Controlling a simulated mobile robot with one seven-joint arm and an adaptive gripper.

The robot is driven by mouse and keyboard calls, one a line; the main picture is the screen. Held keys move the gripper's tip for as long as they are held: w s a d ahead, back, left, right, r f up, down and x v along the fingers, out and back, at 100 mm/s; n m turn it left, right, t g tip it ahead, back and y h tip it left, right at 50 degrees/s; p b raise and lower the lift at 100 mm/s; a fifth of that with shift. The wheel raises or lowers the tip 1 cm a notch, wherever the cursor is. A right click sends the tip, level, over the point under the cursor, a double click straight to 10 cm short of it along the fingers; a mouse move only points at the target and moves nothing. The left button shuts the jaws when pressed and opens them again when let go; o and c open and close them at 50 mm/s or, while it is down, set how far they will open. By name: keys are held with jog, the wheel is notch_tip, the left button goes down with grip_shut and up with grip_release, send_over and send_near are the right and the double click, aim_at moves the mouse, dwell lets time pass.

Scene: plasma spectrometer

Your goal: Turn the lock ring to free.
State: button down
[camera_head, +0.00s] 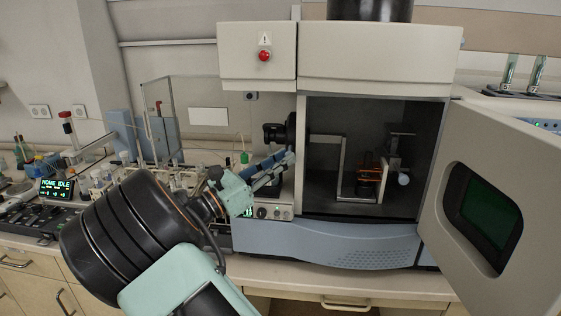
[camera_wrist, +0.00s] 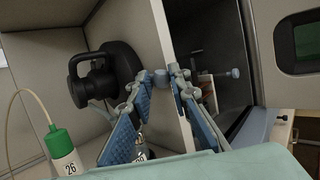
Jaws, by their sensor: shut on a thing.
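A black round fitting (camera_wrist: 105,75) with a short barrel sticking out to the left is mounted on the outer side of a pale upright wall (camera_wrist: 165,30). It also shows in the head view (camera_head: 290,128), left of the open chamber. It seems to carry the lock ring, but I cannot single the ring out. My gripper (camera_wrist: 168,77) is to the right of the fitting, one blue-padded finger on each side of the wall's front edge. The fingertips nearly meet there and seem shut on this edge. In the head view my gripper (camera_head: 292,156) is just below the fitting.
The chamber (camera_head: 345,195) is open, with a bracket and amber-coloured part inside. Its door (camera_head: 450,240) is swung out to the right. A green-capped bottle (camera_wrist: 62,150) stands at the left. Glassware and a display (camera_head: 57,187) crowd the left bench.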

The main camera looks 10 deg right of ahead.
jog(key=shift+d+f+m+h+b, duration=0.1)
jog(key=shift+f+m+h+b, duration=0.25)
jog(key=shift+f+m, duration=0.2)
jog(key=c, duration=1.8)
grip_release()
jog(key=v, duration=1.2)
